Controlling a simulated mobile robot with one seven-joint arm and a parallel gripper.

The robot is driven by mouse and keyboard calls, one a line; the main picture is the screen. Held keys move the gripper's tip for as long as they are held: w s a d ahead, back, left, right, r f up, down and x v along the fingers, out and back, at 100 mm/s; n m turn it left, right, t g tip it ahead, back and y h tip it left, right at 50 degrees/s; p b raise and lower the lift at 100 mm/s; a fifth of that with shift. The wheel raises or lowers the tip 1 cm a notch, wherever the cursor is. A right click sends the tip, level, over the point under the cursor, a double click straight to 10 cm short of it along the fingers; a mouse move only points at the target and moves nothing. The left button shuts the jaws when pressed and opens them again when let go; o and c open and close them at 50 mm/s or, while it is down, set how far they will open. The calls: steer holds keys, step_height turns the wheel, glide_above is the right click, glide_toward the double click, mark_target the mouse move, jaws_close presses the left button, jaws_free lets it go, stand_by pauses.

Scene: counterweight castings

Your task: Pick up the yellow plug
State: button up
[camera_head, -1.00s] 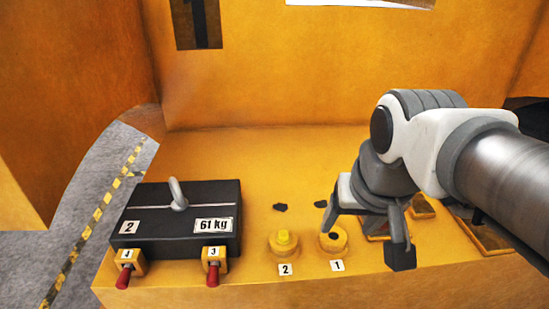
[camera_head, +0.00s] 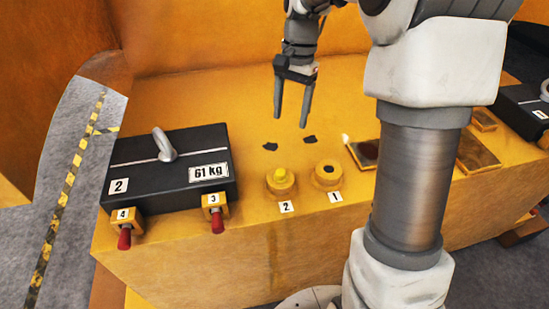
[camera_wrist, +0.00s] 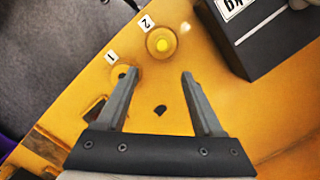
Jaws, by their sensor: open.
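The yellow plug (camera_head: 281,175) sits in the round yellow socket (camera_head: 281,189) labelled 2. In the wrist view the plug (camera_wrist: 162,45) shows just beyond my fingertips, in its round socket. My gripper (camera_head: 290,126) is open and empty, fingers pointing down, above the yellow ledge and behind the sockets. In the wrist view my gripper (camera_wrist: 160,73) has its two fingers spread with nothing between them but the ledge and a dark patch below. The plug is not touched by either finger.
An empty socket (camera_head: 328,183), labelled 1, stands right of the plug's socket. A black 61 kg block (camera_head: 165,178) with a lifting eye stands left, red-handled pins at its front. Dark patches (camera_head: 310,139) mark the ledge. Another dark block (camera_head: 522,112) is far right.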

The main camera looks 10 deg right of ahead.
glide_above(281, 171)
steer(key=d, duration=0.1)
steer(key=f, duration=1.1)
steer(key=shift+w, duration=0.2)
steer(key=shift+s+a+f, duration=0.1)
steer(key=shift+a+f, duration=0.05)
steer(key=shift+f, duration=0.85)
steer(key=shift+a+f, duration=0.2)
steer(key=shift+f, duration=0.8)
steer(key=shift+s+a+f, duration=0.1)
steer(key=shift+a+f, duration=0.05)
steer(key=shift+f, duration=0.85)
jaws_close()
